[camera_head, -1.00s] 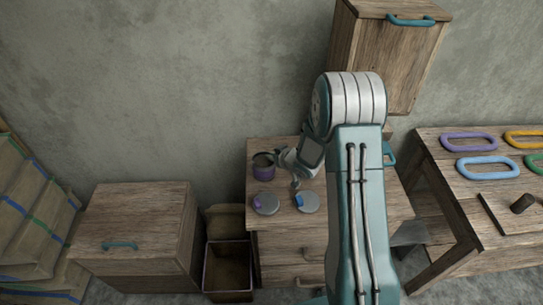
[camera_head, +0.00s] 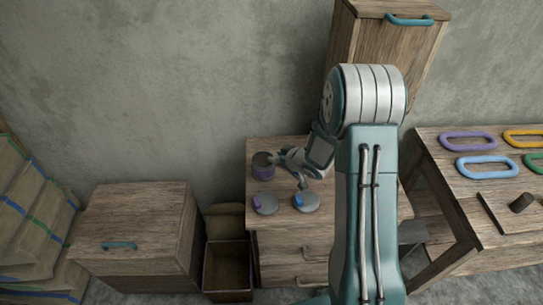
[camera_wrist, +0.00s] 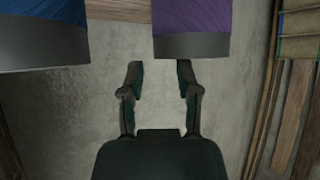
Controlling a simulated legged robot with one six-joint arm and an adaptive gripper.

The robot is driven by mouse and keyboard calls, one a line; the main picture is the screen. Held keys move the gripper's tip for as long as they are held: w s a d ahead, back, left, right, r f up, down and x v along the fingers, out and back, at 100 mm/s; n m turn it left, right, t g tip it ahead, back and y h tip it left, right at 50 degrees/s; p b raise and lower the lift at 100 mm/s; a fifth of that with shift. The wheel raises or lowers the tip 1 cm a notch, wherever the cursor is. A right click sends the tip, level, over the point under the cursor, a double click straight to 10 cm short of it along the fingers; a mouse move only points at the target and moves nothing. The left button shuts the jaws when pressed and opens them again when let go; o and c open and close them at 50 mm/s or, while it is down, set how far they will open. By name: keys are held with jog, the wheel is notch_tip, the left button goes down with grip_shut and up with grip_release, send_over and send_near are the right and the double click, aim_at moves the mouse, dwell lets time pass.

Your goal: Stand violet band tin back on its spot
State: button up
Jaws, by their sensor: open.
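The violet band tin (camera_head: 263,166) stands upright at the back left of the low wooden cabinet's top, with a dark rim. My gripper (camera_head: 284,155) is open just right of the tin, apart from it. In the wrist view the violet tin (camera_wrist: 192,28) is beyond my open fingers (camera_wrist: 160,75), slightly right of their middle, with nothing between them. A blue band tin (camera_wrist: 42,35) shows at upper left there; I cannot make it out in the head view. A grey disc with a violet mark (camera_head: 266,204) lies in front of the violet tin.
A grey disc with a blue mark (camera_head: 306,202) lies beside the violet-marked one. A wall cabinet (camera_head: 385,60) hangs above right. A bench with coloured rings (camera_head: 485,167) stands right. A wooden chest (camera_head: 135,225) and an open bin (camera_head: 228,270) stand left of the low cabinet.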

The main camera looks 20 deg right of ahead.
jog(key=s+d+r+m+h, duration=0.25)
jog(key=s+r, duration=0.35)
jog(key=r, duration=0.4)
jog(key=s+d+r+m+h, duration=0.1)
jog(key=s+d+r+h, duration=0.25)
jog(key=s+r, duration=0.55)
jog(key=s+a+r+m+g, duration=0.1)
jog(key=s+a+r, duration=0.3)
jog(key=s, duration=0.4)
jog(key=s+a+r+g+y, duration=0.1)
jog(key=s+a+r+g, duration=0.2)
jog(key=s, duration=0.6)
jog(key=shift+s+a+r+m+g, duration=0.2)
jog(key=shift+a+r+m+g, duration=0.15)
jog(key=shift+a, duration=0.7)
